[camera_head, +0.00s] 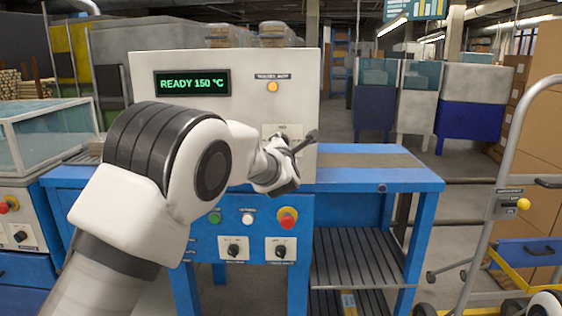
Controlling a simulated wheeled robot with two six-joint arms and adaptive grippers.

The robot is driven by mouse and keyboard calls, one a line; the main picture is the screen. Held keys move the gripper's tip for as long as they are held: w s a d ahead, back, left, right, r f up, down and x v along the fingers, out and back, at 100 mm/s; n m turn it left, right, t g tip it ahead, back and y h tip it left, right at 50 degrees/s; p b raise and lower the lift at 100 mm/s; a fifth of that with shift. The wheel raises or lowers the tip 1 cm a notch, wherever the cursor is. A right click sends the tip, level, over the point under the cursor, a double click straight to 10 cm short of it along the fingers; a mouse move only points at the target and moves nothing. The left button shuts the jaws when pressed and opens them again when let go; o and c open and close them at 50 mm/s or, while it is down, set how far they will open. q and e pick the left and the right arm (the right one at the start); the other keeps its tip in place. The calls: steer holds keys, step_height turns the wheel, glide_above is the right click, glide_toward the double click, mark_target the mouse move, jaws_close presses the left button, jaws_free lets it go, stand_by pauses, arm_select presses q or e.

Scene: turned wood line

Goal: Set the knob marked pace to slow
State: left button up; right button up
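A white upright panel (225,120) stands on a blue workbench, with a green display (192,83) reading "READY 150 °C". A small label plate (283,128) sits on the panel's lower right; its text is too small to read surely, and the control under it is mostly hidden. My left gripper (292,147) is at this plate, in front of the panel, with a dark finger sticking out to the right. I cannot tell whether it is open, shut or touching a knob. Two black knobs, one left (233,250) and one right (281,251), show on the lower front; their labels are unreadable.
Green (215,217) and white (248,218) buttons and a red stop button (288,217) sit below the panel. An orange lamp (272,87) is above. The benchtop on the right (375,160) is clear. A metal-framed cart (485,240) stands at right.

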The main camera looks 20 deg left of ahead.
arm_select(q)
steer(key=shift+d+f+n+b, duration=0.1)
steer(key=shift+n+b, duration=5.5)
steer(key=shift+b, duration=0.65)
steer(key=o, duration=1.2)
steer(key=shift+c, duration=0.2)
steer(key=v, duration=1.2)
